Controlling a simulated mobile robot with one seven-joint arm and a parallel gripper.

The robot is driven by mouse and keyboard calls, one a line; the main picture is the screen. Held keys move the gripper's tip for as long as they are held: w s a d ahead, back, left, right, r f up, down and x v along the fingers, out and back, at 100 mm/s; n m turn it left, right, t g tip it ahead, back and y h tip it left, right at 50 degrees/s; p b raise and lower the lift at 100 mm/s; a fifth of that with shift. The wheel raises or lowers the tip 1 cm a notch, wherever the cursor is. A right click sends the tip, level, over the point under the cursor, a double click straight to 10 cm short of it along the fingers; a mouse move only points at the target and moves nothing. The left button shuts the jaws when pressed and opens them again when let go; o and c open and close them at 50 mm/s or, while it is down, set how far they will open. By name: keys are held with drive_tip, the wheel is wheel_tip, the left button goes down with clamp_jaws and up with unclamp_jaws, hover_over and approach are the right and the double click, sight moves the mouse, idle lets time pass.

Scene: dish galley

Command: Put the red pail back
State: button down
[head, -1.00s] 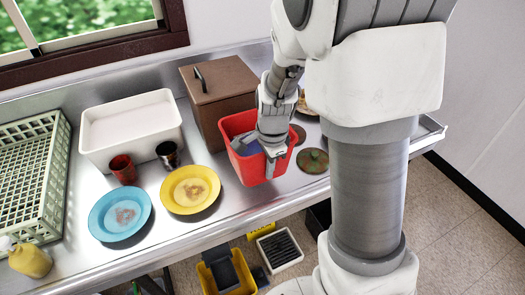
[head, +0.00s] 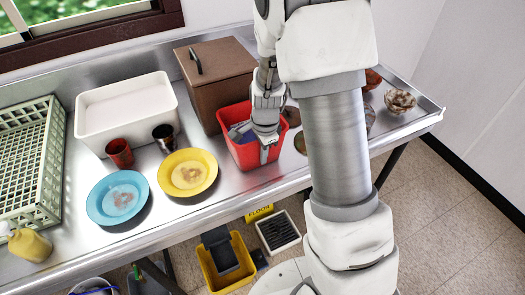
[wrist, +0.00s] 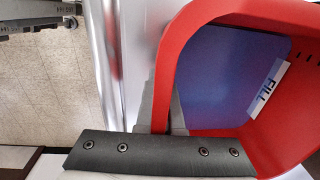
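The red pail (head: 239,152) is upright at the counter's front, to the right of the yellow plate; whether it touches the counter is hard to tell. My gripper (head: 266,152) points down at the pail's front right wall. In the wrist view my gripper (wrist: 162,112) has grey fingers on both sides of the pail's red wall (wrist: 222,133), shut on it. The pail's underside is hidden.
A brown lidded box (head: 222,88) stands right behind the pail. Yellow (head: 188,158) and blue (head: 104,212) plates, two cups and a white tub (head: 125,100) are to the left. A yellow bucket (head: 240,274) and grate stand on the floor below.

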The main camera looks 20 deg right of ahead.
drive_tip(key=shift+w, duration=0.1)
drive_tip(key=c, duration=1.5)
unclamp_jaws()
drive_tip(key=shift+f, duration=0.15)
drive_tip(key=o, duration=0.4)
drive_tip(key=shift+o, duration=0.2)
wheel_tip(320, 180, up, 12)
drive_tip(key=s+p, duration=0.1)
drive_tip(key=s+r+n+t, duration=0.4)
drive_tip(key=s+r+n, duration=1.1)
drive_tip(key=s, duration=0.4)
drive_tip(key=shift+r+n+t, duration=0.15)
drive_tip(key=shift+n+t, duration=0.15)
drive_tip(key=shift+n, duration=0.1)
